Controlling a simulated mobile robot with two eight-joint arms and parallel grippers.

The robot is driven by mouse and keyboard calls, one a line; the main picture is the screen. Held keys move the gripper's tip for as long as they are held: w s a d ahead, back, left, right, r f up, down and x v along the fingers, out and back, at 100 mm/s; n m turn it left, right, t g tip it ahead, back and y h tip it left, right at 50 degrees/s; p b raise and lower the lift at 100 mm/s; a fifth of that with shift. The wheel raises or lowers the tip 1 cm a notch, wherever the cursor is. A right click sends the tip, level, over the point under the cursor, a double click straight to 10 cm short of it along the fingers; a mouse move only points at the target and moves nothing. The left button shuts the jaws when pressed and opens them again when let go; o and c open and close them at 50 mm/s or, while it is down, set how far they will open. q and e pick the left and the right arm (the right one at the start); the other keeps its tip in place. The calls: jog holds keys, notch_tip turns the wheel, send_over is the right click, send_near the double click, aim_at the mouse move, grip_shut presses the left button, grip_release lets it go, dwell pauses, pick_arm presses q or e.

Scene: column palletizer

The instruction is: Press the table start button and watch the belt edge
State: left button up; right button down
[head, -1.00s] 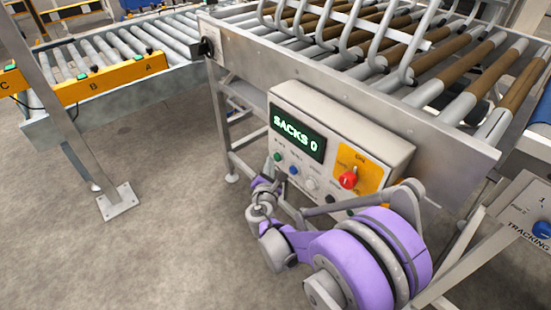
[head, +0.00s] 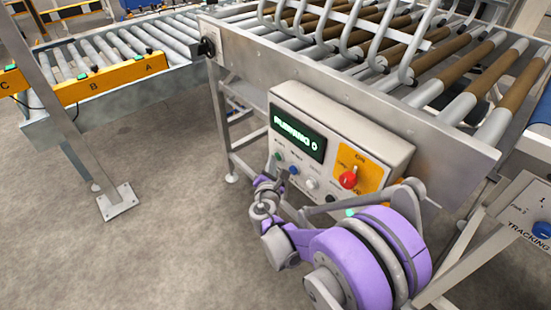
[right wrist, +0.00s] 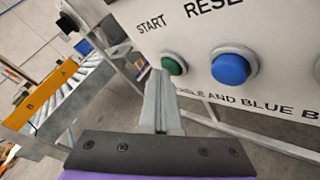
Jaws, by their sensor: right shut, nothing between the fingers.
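The control box (head: 345,135) hangs on the front of the roller table (head: 440,135). Its lit green display (head: 297,138) appears to read "RUNNING 0". The green start button (head: 277,156) sits at the box's lower left; it also shows in the right wrist view (right wrist: 174,65). My right gripper (head: 268,180) is shut and empty just below that button. In the right wrist view its closed fingers (right wrist: 160,78) overlap the button's left edge; I cannot tell whether they touch it. A blue belt (head: 542,112) shows partly at the right picture edge. My left gripper is not in view.
A blue reset button (right wrist: 231,68) is right of the start button. A red switch (head: 348,180) sits on a yellow plate. A blue tracking knob (head: 541,229) is at the far right. A roller conveyor (head: 100,50) stands at left. The floor between is clear.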

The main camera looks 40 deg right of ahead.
jog(key=shift+a, duration=0.1)
jog(key=shift+s+a, duration=0.1)
jog(key=shift+a, duration=0.7)
jog(key=shift+a, duration=0.1)
jog(key=shift+s+a, duration=0.2)
jog(key=shift+a, duration=2.25)
